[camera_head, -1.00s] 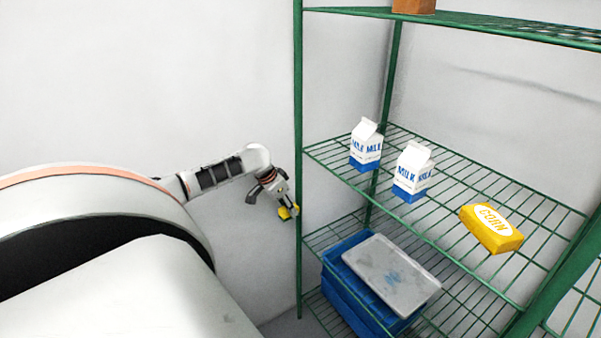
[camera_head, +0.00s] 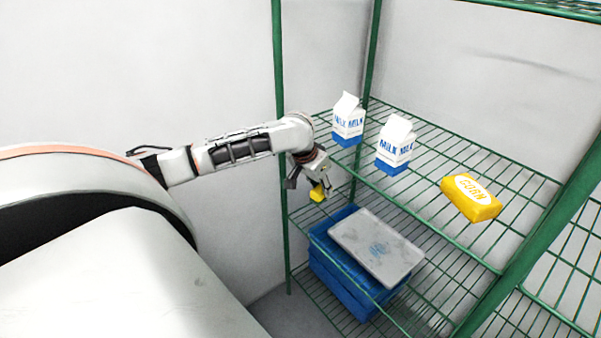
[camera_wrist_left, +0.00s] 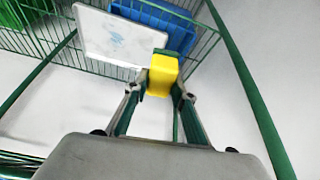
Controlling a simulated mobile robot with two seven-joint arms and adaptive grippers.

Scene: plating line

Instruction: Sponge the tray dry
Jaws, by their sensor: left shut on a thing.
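The grey tray (camera_head: 372,243) lies on blue crates (camera_head: 330,268) on a lower part of the green wire shelf. It has darker marks and a bluish patch on its top, and in the left wrist view the tray (camera_wrist_left: 98,38) is at the upper left. My left gripper (camera_head: 318,189) is shut on a yellow sponge (camera_head: 317,195), held above and to the left of the tray, apart from it. In the left wrist view the sponge (camera_wrist_left: 161,76) sits between the two fingers and shows a green part at its far end. My right gripper is not in view.
A green post (camera_head: 281,150) rises close to my left gripper. The wall at left is clear.

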